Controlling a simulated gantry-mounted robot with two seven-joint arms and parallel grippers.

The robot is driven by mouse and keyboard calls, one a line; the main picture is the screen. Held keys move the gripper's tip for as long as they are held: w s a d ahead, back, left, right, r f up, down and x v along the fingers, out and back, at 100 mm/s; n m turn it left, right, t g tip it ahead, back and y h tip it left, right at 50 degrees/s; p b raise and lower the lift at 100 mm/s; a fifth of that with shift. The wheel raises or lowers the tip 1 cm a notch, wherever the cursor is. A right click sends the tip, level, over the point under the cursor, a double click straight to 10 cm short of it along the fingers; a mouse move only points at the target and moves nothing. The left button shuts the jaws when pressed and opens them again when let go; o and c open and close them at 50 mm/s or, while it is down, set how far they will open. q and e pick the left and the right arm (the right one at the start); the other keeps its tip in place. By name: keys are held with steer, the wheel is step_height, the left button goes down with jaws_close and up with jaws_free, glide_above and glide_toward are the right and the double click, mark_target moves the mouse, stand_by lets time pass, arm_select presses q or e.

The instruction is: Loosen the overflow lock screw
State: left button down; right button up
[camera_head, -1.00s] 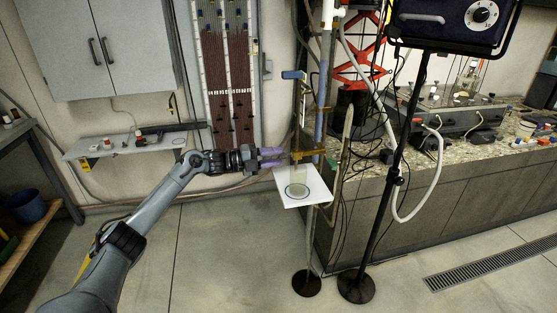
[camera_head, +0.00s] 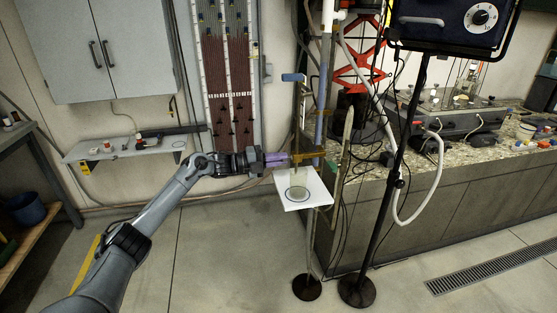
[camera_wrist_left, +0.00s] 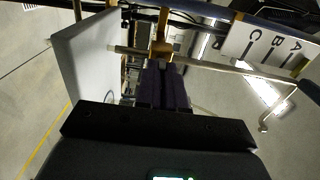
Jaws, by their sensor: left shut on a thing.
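The overflow stand carries a brass clamp (camera_head: 311,154) on its upright rod, and the clamp also shows in the left wrist view (camera_wrist_left: 161,48). The lock screw is at the clamp's near side and is hidden by my fingertips. My left gripper (camera_head: 286,158) comes in level from the left, its purple fingers close together and shut on the screw. In the left wrist view, the dark fingers (camera_wrist_left: 164,72) end right at the clamp. A white square plate (camera_head: 319,191) with a dark ring is just below the clamp. My right gripper is not in view.
A black stand pole (camera_head: 408,150) with a blue dial box stands right of the clamp. A pale hose (camera_head: 430,190) and thin tubes hang nearby. A lettered card (camera_wrist_left: 268,47) is close to the clamp. The floor left of the stand is clear.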

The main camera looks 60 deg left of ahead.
arm_select(q)
steer(key=shift+r+n+p, duration=0.2)
steer(key=shift+n+p, duration=0.3)
steer(key=shift+p, duration=0.45)
steer(key=n+p, duration=0.6)
steer(key=p, duration=0.2)
steer(key=shift+r+n+p, duration=0.1)
steer(key=shift+n+p, duration=0.2)
steer(key=shift+p, duration=0.1)
steer(key=n+p, duration=0.2)
steer(key=shift+n, duration=0.3)
steer(key=n+p, duration=0.1)
steer(key=n, duration=0.1)
steer(key=shift+n+p, duration=0.4)
steer(key=n+p, duration=0.1)
steer(key=n, duration=0.2)
steer(key=shift+f, duration=0.2)
steer(key=shift+n+p, duration=0.45)
steer(key=shift+n, duration=0.55)
steer(key=shift+f, duration=0.1)
